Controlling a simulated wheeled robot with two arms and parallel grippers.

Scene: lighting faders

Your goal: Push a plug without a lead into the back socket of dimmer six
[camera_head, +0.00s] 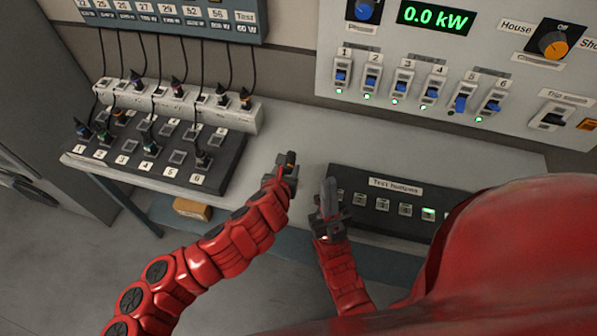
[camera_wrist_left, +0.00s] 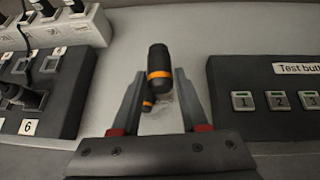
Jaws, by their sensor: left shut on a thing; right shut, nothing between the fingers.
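My left gripper (camera_head: 287,168) is shut on a black plug with an orange band (camera_wrist_left: 158,72) and holds it above the table. No lead shows on this plug. A second orange-banded black shape (camera_wrist_left: 148,102) shows beside it, partly hidden; I cannot tell if it belongs to it. The dark dimmer pack (camera_head: 222,172) stands to the left of my left gripper, with sockets in two rows. Dimmer six's label (camera_head: 197,179) is at its right end, and a plug with a lead (camera_head: 203,160) sits in the front socket there. My right gripper (camera_head: 325,195) is shut and empty.
A white socket strip (camera_head: 240,118) with several leaded plugs runs behind the pack. The test-buttons box (camera_head: 385,190) lies to the right, one button lit green. A fader panel (camera_head: 430,60) is on the wall. Bare table (camera_head: 275,125) lies between pack and box.

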